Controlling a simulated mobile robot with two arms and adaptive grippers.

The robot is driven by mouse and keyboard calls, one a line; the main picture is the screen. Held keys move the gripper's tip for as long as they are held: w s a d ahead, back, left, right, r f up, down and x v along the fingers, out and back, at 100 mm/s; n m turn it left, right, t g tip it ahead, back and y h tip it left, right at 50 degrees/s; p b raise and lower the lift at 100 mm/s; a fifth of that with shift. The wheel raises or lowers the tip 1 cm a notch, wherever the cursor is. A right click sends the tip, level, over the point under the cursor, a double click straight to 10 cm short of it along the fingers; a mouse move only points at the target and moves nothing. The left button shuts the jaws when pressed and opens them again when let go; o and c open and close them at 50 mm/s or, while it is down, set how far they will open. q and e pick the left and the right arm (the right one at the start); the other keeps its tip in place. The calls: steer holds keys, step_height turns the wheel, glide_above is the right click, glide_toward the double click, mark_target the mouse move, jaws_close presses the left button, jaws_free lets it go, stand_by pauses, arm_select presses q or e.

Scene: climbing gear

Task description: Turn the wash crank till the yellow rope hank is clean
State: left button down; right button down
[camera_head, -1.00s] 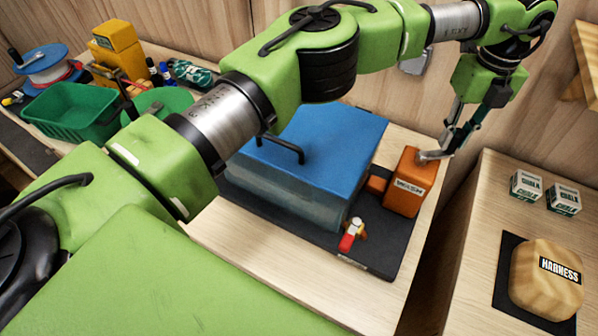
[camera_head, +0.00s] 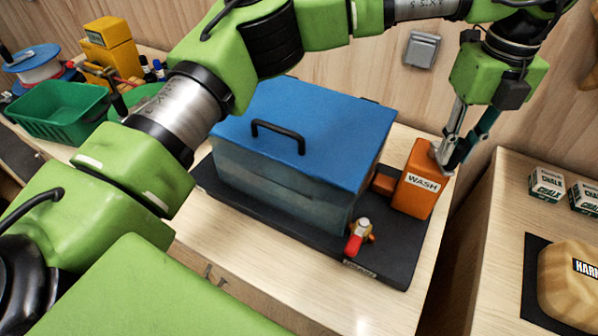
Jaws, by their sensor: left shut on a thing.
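The wash unit is an orange box labelled WASH (camera_head: 418,185) at the right end of a dark base. My left gripper (camera_head: 450,160) comes down from above at the box's upper right edge. Its fingers are shut on the wash crank, a small grey metal part mostly hidden by the fingers and the box. Left of the box stands a wash tank (camera_head: 280,190) with murky see-through walls and a closed blue lid (camera_head: 320,125) with a black handle. I cannot see the yellow rope hank. My right gripper is not in view.
A red-handled tap (camera_head: 358,238) stands at the tank's front right. A green basket (camera_head: 60,112), a rope spool (camera_head: 32,65) and a yellow box (camera_head: 108,42) stand at left.

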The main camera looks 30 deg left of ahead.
arm_select(q)
steer(key=c, duration=1.8)
jaws_free()
step_height(320, 180, up, 12)
steer(key=shift+f, duration=0.1)
